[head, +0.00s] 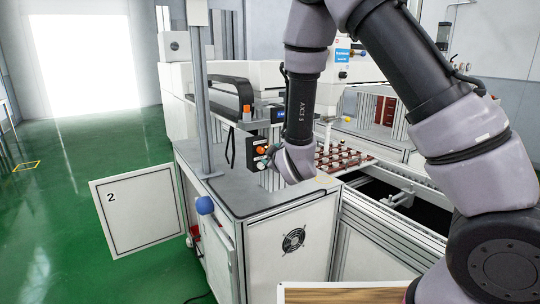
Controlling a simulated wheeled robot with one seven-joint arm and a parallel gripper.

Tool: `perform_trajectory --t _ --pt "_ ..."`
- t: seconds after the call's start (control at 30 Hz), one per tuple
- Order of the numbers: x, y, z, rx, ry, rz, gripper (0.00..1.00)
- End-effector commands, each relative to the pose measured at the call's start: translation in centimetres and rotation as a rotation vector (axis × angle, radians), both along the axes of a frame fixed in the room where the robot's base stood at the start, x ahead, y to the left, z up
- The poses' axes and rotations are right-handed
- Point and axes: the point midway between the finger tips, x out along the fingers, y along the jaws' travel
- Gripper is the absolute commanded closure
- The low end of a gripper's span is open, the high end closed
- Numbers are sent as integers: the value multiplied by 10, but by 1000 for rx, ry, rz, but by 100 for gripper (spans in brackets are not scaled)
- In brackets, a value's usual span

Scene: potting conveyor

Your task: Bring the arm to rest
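My arm rises from the lower right, bends over at the top and comes down to a wrist above the grey worktop (236,190). My gripper (265,160) shows only as a small part at the left of the wrist, close to a dark control box with orange buttons (257,146). It is too small and partly hidden to tell whether its fingers are open or shut, or whether it touches the box. No held object can be made out.
A tray with rows of dark red pots or plugs (343,158) lies just right of my wrist. A conveyor frame (395,225) runs behind my arm. A panel marked 2 (140,212) stands out at the left. The green floor (85,150) is open there. A board edge (340,295) shows at the bottom.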

Motion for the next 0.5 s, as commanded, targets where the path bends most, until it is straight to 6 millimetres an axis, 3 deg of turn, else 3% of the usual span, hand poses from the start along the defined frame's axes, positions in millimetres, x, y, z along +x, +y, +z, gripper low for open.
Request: perform_trajectory --t 0.17,0.27,0.5 --pt "2 -4 4 15 12 -13 38" --pt "8 -19 19 80 59 -57 38" --pt "8 -91 85 381 301 -247 38"
